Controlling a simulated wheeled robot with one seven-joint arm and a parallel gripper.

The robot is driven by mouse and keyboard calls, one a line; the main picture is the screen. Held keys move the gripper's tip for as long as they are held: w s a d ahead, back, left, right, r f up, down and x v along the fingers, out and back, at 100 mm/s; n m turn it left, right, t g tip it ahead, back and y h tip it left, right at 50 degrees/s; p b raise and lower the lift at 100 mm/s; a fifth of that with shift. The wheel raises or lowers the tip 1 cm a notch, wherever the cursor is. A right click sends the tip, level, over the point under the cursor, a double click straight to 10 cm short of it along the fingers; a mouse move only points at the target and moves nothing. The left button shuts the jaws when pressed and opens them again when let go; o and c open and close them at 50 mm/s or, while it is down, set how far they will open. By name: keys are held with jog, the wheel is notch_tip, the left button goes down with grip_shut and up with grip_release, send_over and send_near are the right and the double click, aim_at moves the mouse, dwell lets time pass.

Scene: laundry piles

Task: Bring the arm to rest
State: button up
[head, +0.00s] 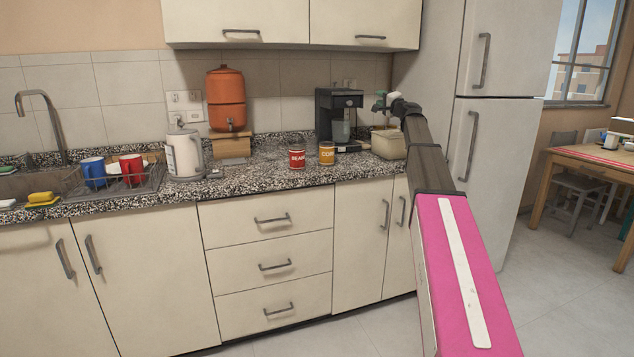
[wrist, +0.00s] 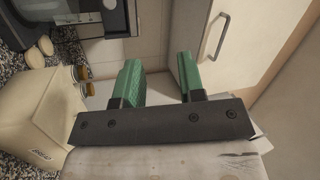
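My gripper (wrist: 158,62) has two green fingers standing apart, with nothing between them in the wrist view. In the head view my gripper (head: 380,99) is small and partly hidden by its own wrist. My arm, pink and dark grey, reaches forward from the lower right. The gripper appears in front of the gap between the coffee machine (head: 337,112) and the fridge (head: 492,150). It looks higher than the beige box (head: 388,144) on the counter, which also shows at the left of the wrist view (wrist: 35,112).
A dish rack (head: 122,184) with blue and red mugs is at left.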

jog(key=s+a+f+n+g+h, duration=0.15)
jog(key=s+a+f+g, duration=0.35)
jog(key=f, duration=0.8)
jog(key=s+a+f+n+g, duration=0.2)
jog(key=s+f, duration=0.6)
jog(key=f, duration=0.5)
jog(key=s+a+f+n+g+h, duration=0.15)
jog(key=s+a+f+g, duration=0.35)
jog(key=f, duration=0.8)
jog(key=s+d+f+n+g+h, duration=0.1)
jog(key=s+f+g+h, duration=0.1)
jog(key=s+f, duration=0.5)
jog(key=s+d+f+n+g+h, duration=0.1)
jog(key=s+d+f+g+h, duration=0.1)
jog(key=s+f, duration=0.6)
jog(key=s+d+f+n+g+h, duration=0.1)
jog(key=s+f, duration=0.7)
jog(key=s, duration=0.9)
jog(key=shift+s+d+f+n+g+h, duration=0.2)
jog(key=shift+s+n+g+h, duration=0.3)
jog(key=shift+h, duration=0.7)
jog(key=shift+w, duration=0.1)
